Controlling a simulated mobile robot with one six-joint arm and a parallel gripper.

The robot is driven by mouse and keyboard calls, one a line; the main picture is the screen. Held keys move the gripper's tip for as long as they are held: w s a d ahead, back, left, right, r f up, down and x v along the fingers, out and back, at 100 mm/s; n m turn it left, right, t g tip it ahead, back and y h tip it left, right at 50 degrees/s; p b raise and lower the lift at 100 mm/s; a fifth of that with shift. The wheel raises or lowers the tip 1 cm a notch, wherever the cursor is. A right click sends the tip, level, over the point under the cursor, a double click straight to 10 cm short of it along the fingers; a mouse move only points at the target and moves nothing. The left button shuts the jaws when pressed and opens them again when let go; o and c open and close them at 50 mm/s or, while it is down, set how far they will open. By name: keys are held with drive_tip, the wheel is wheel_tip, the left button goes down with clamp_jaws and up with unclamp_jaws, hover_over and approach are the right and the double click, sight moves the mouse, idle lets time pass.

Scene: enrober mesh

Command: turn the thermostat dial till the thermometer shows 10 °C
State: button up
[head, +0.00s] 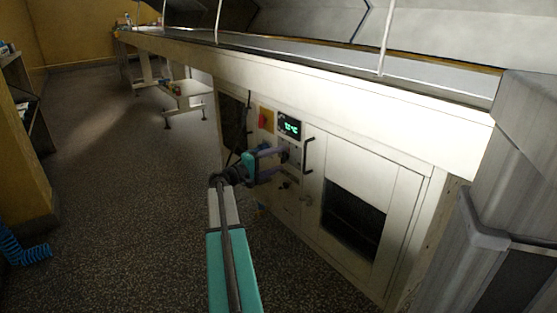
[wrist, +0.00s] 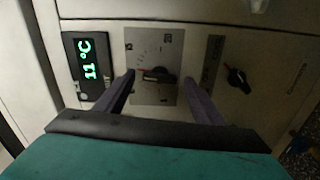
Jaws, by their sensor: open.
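The thermometer display (wrist: 87,60) shows green digits reading 11 °C, turned sideways in the wrist view. It also glows on the white cabinet front in the head view (head: 289,125). The thermostat dial (wrist: 160,75) is a dark knob with a reddish pointer end, on a grey scale plate (wrist: 150,93). My gripper (wrist: 159,79) is open, with one finger on each side of the dial. I cannot tell whether either finger touches it. In the head view my gripper (head: 276,162) is at the panel below the display and hides the dial.
A second black knob (wrist: 237,79) sits right of the dial in the wrist view. A red and yellow switch (head: 266,118) is left of the display. A black door handle (head: 308,155) stands out right of my gripper.

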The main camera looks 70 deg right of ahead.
drive_tip(key=p+v, duration=0.3)
drive_tip(key=v, duration=0.9)
drive_tip(key=shift+w+a, duration=0.15)
drive_tip(key=shift+a, duration=0.15)
